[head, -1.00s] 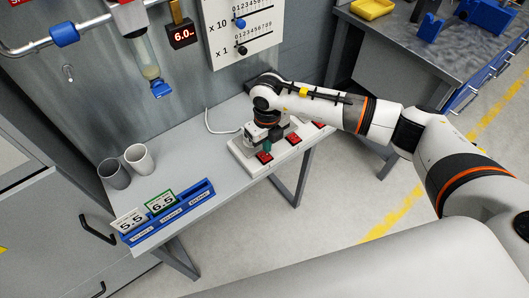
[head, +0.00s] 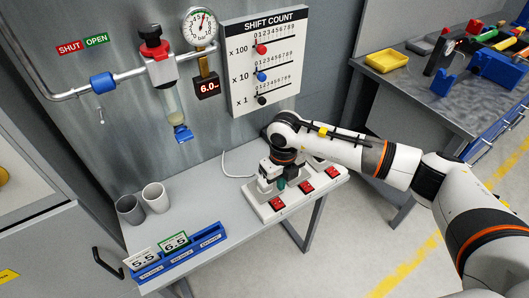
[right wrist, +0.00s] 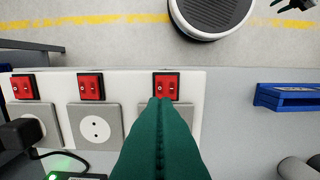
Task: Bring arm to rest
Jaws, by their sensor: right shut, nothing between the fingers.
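My right arm (head: 350,150) reaches in from the right over the low table. Its gripper (head: 281,184) points down at the white socket strip (head: 258,207). The green fingers are shut with nothing between them. In the right wrist view the closed fingers (right wrist: 159,102) end over the lower part of a red switch (right wrist: 166,84), hiding most of the socket below it. I cannot tell whether they touch the switch. My left gripper does not show in the head view.
Two cups (head: 155,198) and a blue rack (head: 190,258) with number cards stand left on the table. A black plug (right wrist: 22,134) sits in another socket. The shift count board (head: 264,62) and pipe valve (head: 155,48) are behind. A grey bench (head: 400,95) stands right.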

